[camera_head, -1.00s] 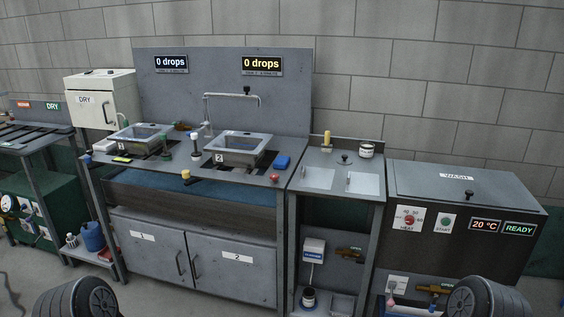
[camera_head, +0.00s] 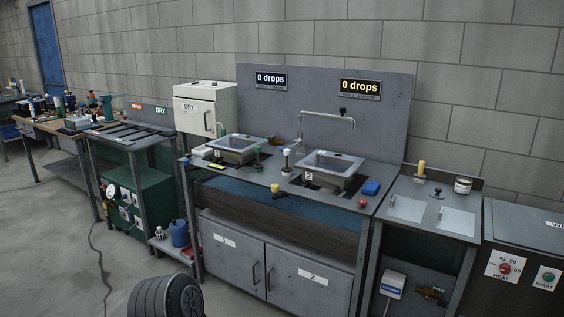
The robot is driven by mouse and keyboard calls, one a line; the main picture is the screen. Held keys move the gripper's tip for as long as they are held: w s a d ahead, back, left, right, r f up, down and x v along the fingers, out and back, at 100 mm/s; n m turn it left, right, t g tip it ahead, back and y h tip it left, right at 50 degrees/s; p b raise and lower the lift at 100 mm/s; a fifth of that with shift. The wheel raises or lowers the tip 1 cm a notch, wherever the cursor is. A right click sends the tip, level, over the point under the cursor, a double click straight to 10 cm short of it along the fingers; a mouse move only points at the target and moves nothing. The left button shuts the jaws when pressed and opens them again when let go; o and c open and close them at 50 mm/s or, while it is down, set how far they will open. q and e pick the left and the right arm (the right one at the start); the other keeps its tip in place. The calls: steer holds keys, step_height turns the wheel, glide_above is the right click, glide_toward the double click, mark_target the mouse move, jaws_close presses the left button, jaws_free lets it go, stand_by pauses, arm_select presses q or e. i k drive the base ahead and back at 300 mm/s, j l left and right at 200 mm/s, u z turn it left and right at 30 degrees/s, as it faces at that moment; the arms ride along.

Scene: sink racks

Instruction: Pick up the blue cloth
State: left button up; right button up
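The blue cloth (camera_head: 371,188) looks like a small, bright blue folded block. It lies on the grey sink counter, just right of the sink basin marked 2 (camera_head: 331,167), near the counter's right end. Nothing covers it.
A red knob (camera_head: 362,203) and a yellow knob (camera_head: 278,190) stand along the counter's front edge. A tap (camera_head: 325,115) arches behind the basins. A lower side unit (camera_head: 428,207) adjoins on the right. Open floor lies front left; a dark cable (camera_head: 98,262) crosses it.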

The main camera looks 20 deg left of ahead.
mark_target(370, 188)
steer(key=i+z, duration=0.2)
steer(key=z, duration=0.2)
steer(key=i+j+z, duration=0.15)
steer(key=z, duration=0.3)
steer(key=i+j+z, duration=0.2)
steer(key=z, duration=0.2)
steer(key=i+j, duration=0.25)
steer(key=i+j+z, duration=0.15)
steer(key=j, duration=0.35)
steer(key=i+j, duration=0.3)
steer(key=j+z, duration=0.05)
